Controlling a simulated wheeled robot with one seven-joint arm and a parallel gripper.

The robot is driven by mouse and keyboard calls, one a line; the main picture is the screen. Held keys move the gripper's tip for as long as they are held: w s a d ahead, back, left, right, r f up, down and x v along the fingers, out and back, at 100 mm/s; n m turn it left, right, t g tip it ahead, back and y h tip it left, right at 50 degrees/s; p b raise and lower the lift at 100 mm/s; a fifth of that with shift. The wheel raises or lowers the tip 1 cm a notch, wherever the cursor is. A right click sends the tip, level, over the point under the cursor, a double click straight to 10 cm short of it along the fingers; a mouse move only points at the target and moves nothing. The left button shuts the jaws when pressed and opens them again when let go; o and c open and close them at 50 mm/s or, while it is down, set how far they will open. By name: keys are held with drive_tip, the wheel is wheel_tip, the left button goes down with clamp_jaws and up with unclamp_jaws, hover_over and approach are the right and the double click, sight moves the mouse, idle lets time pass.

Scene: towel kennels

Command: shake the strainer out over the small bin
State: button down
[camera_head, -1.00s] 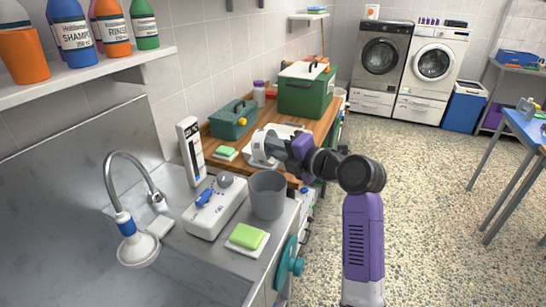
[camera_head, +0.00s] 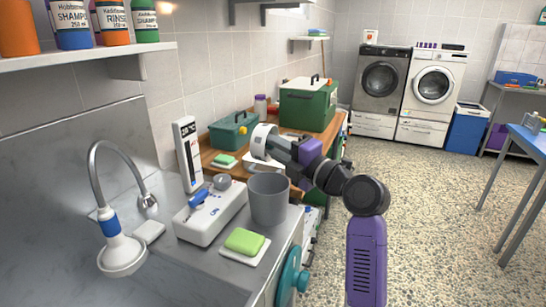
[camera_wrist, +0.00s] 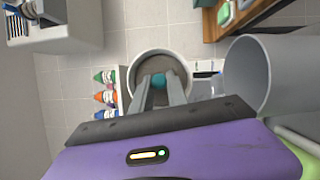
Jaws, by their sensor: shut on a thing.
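The strainer (camera_head: 259,143) is a round white cup in my gripper (camera_head: 290,150), held above the wooden counter in the head view. In the wrist view its pale rim (camera_wrist: 134,62) circles the fingertips, with a grey inside and a small teal part between the fingers of my gripper (camera_wrist: 160,88). My gripper is shut on the strainer. The small bin (camera_head: 268,200) is a grey open-topped cup on the near counter, in front of and below the strainer. It also shows at the right in the wrist view (camera_wrist: 248,80). What is in the strainer cannot be told.
A white box with a blue switch (camera_head: 210,212) stands left of the bin, and a green sponge (camera_head: 244,240) lies before it. A thermometer (camera_head: 187,155), a teal toolbox (camera_head: 233,131) and a green box (camera_head: 307,104) stand behind. A curved tap (camera_head: 100,185) is left.

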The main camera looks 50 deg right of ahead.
drive_tip(key=shift+w+a+f+m+t+h+b, duration=0.1)
drive_tip(key=shift+f+m+t+h+b, duration=0.45)
drive_tip(key=shift+b, duration=2.15)
drive_tip(key=shift+w+f+m+t+y+b, duration=0.25)
drive_tip(key=shift+t+b, duration=0.6)
drive_tip(key=shift+b, duration=1.85)
drive_tip(key=shift+s+t+b, duration=0.15)
drive_tip(key=shift+t+b, duration=0.25)
drive_tip(key=shift+b, duration=0.7)
drive_tip(key=shift+r, duration=0.1)
drive_tip(key=shift+r+p, duration=0.5)
drive_tip(key=shift+r, duration=1.05)
drive_tip(key=shift+f, duration=0.1)
wheel_tip(320, 180, down, 3)
drive_tip(key=b, duration=0.4)
drive_tip(key=shift+f, duration=0.1)
drive_tip(key=shift+r+p, duration=0.75)
drive_tip(key=shift+r, duration=0.95)
